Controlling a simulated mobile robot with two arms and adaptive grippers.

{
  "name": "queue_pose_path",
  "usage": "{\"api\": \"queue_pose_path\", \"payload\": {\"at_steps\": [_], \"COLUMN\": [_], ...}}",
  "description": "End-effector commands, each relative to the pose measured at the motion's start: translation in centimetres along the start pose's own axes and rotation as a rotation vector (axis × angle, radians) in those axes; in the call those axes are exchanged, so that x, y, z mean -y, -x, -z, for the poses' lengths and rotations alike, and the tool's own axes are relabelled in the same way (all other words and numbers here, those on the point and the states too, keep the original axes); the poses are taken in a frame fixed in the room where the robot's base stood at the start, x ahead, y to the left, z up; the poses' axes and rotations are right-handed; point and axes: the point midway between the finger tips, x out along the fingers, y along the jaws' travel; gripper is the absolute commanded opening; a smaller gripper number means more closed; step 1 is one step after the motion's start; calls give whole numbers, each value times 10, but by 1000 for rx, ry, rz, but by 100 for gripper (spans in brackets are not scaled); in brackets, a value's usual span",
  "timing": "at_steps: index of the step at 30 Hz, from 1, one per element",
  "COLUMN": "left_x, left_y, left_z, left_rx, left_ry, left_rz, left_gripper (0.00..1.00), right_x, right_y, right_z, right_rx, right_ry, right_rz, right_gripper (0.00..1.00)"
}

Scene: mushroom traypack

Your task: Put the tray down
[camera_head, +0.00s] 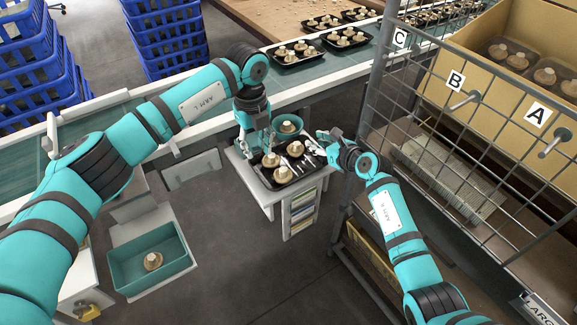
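A black tray (303,173) holding several pale mushrooms is at the small white stand (240,168) in the middle of the view. I cannot tell whether the tray rests on the stand or hangs just above it. My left gripper (256,148) points down at the tray's back left edge. My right gripper (318,146) is at the tray's right edge, coming in from the right. The fingers of both grippers are small and partly hidden, so their grip on the rim is unclear.
A teal bowl (287,127) with a mushroom sits behind the tray. Filled black trays line the conveyor (338,65) at the back. A wire grid (440,110) with labelled hooks stands close on the right. A teal bin (128,273) is front left; blue crates (165,35) stack behind.

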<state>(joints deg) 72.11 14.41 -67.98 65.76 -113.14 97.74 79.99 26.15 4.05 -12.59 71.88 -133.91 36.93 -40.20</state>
Motion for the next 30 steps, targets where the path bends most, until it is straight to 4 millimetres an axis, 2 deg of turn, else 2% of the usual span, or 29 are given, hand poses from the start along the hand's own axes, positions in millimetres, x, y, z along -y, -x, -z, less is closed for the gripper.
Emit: {"api": "queue_pose_path", "payload": {"at_steps": [1,6,11,14,17,24,30], "left_x": [0,0,0,0,0,0,0], "left_y": [11,36,45,46,46,46,46], "left_z": [-1,0,0,0,0,0,0], "left_rx": [3,0,-1,-1,-1,-1,-1], "left_ry": [-1,-1,-1,-1,-1,-1,-1], "left_rz": [2,2,1,0,1,1,1], "left_gripper": [29,29,29,29,29,29,29], "right_x": [0,0,1,2,1,1,1], "right_y": [0,0,2,11,26,79,110], "right_z": [0,0,0,1,1,1,1], "right_rx": [0,0,0,1,0,0,-1], "right_ry": [0,0,0,1,3,3,1], "right_rz": [1,1,1,3,3,3,2], "right_gripper": [29,29,29,29,29,29,29]}}
